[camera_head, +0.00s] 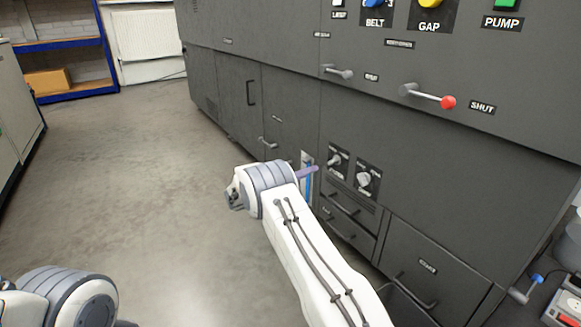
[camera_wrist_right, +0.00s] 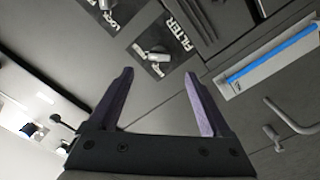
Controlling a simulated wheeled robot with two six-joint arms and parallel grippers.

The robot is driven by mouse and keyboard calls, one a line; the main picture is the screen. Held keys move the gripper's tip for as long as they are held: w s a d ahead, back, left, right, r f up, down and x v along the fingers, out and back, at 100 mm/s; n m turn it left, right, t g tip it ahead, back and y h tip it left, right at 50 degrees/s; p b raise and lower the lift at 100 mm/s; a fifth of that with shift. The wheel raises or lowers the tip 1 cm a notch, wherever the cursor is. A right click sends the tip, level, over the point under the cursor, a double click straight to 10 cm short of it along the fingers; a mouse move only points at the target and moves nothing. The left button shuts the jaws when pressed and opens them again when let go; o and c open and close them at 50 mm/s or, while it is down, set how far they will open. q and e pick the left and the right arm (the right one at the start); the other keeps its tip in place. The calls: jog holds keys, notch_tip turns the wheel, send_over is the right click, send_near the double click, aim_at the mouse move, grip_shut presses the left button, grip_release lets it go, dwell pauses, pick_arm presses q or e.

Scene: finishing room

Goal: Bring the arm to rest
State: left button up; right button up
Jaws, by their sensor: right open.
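My right arm reaches in from the bottom of the head view towards the dark grey machine (camera_head: 225,85). One purple finger of my right gripper (camera_head: 308,172) shows beyond the wrist, in front of the machine's lower panels. In the right wrist view both purple fingers of this gripper (camera_wrist_right: 162,95) stand wide apart with nothing between them. Beyond them is a knob labelled FILTER (camera_wrist_right: 155,54); I see no contact with it. Part of my left arm shows at the lower left of the head view; its gripper is out of view.
Two knobs (camera_head: 364,180) and a blue strip (camera_head: 308,180) lie close to the right gripper. A red-tipped lever (camera_head: 430,96) by the SHUT label and several handles jut from the machine. The floor (camera_head: 150,150) to the left is clear. A blue shelf (camera_head: 75,93) stands far back.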

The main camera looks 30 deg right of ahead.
jog(key=s+a+r+n+y+p, duration=0.5)
jog(key=s+a+r, duration=0.3)
jog(key=a, duration=0.3)
jog(key=s+a+r+n+y+p, duration=0.35)
jog(key=s+a+r+p, duration=0.4)
jog(key=a, duration=0.35)
jog(key=s+a+r+n+g+y+p, duration=0.1)
jog(key=s+a+r+n+y+p, duration=0.25)
jog(key=s, duration=0.55)
jog(key=s+a+r+n+y+p, duration=0.1)
jog(key=s+a+r+y+p, duration=0.25)
jog(key=s+a, duration=0.5)
jog(key=s+a+r+n+g+y+p, duration=0.1)
jog(key=s+a+r+n+y+p, duration=0.25)
jog(key=s, duration=0.65)
notch_tip(320, 180, up, 37)
jog(key=m+p, duration=0.1)
jog(key=p, duration=3.6)
jog(key=shift+d, duration=0.15)
